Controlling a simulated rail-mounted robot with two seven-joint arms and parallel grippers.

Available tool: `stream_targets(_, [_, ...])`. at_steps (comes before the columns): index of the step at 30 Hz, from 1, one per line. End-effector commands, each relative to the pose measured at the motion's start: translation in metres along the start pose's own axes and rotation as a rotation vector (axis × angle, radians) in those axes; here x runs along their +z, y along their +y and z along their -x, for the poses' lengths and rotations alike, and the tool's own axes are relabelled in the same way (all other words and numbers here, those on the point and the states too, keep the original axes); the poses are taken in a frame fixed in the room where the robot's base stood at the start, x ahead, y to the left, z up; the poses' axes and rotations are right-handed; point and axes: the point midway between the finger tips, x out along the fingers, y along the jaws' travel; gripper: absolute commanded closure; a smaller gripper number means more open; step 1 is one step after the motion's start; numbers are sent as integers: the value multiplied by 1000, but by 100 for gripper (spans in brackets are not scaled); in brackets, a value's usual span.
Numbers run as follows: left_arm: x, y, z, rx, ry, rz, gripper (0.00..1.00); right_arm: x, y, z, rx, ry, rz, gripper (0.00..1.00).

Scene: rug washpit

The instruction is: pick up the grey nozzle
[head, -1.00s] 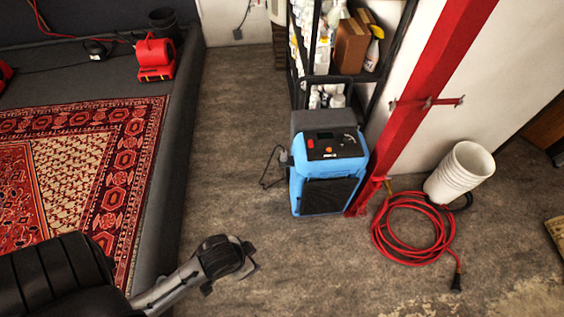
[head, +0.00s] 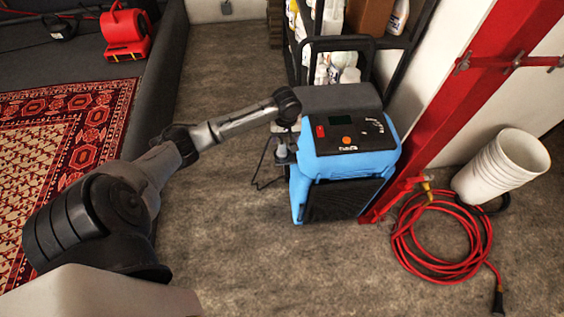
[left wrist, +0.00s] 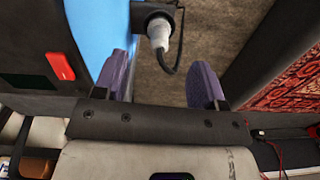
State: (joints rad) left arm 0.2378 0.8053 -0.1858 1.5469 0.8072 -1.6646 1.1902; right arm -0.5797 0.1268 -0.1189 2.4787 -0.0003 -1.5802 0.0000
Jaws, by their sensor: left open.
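The grey nozzle (left wrist: 160,32) shows in the left wrist view, at the side of the blue machine (left wrist: 90,25), against a dark holder, with a black cord or hose curving from it. In the head view the nozzle (head: 283,155) is small at the machine's left side, partly hard to make out under my wrist. My left gripper (left wrist: 161,85) is open and empty, its purple fingers apart. The nozzle lies beyond the fingertips, roughly between them in the picture, not held. My right gripper is not in view.
The blue machine (head: 350,160) stands close to the left finger in the wrist view. A shelf of bottles (head: 335,45) is behind it. A red post (head: 440,110), coiled red hose (head: 407,230) and white buckets (head: 500,170) are on the right. Floor (head: 230,230) left of the machine is clear.

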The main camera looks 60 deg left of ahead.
Motion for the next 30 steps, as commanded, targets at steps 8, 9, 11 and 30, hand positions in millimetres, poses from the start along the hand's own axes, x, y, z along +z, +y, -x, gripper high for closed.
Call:
stream_targets(8, [-46,-8,-8,7,-13,207,35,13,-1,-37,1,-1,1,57])
stream_targets(9, [-48,-8,-10,7,-15,218,35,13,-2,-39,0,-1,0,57])
stream_targets(11, [-50,-9,-16,7,-17,230,35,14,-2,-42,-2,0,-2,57])
stream_targets(30, [-49,-8,-90,9,-17,232,35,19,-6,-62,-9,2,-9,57])
